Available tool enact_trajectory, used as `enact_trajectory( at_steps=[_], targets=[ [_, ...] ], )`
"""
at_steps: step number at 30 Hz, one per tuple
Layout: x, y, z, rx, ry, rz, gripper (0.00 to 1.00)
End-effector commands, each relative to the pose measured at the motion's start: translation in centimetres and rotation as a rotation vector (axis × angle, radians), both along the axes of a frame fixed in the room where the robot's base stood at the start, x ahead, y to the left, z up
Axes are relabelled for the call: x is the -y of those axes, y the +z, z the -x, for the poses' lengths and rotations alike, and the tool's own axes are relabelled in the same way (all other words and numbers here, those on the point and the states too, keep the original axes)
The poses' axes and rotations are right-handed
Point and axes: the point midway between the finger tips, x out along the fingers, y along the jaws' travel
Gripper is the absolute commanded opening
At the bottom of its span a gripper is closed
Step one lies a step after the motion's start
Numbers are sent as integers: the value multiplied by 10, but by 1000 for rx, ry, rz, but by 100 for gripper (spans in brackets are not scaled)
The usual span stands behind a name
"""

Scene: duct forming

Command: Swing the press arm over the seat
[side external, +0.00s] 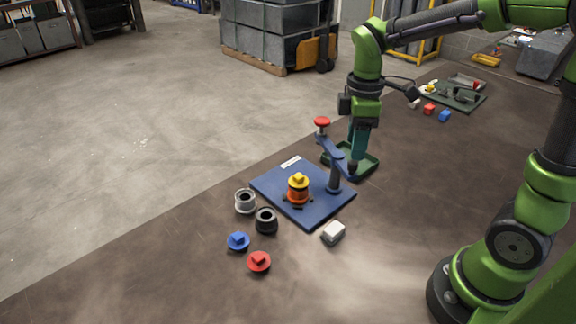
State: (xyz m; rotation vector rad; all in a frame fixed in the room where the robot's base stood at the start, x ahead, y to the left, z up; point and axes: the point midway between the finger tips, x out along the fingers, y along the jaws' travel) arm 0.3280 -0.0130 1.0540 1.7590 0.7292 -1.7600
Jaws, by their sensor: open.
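The press arm (331,148) is a blue bar on a dark post (334,182) on the blue base plate (311,214). A red knob (322,122) on a grey stem tops its far end. The bar points toward the plate's back edge, and the knob shows behind and right of the seat. On the seat stands an orange part with a yellow cap (298,179); the seat is mostly hidden under it. My gripper (353,168) is open, pointing down by the bar's near right end, beside the post. I cannot tell whether it touches the bar.
Grey (245,202) and black (266,220) rings, blue (238,241) and red (259,261) caps, and a white block (333,232) lie around the plate's front. The table's left front is clear.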

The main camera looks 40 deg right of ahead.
Motion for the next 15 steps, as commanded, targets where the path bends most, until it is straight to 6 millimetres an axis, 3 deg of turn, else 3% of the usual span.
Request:
enact_trajectory(
  at_steps=[6,15],
  targets=[
    [0,-35,0,-2,-1,-1,51],
    [0,-47,0,1,-2,-1,51]
  ],
)
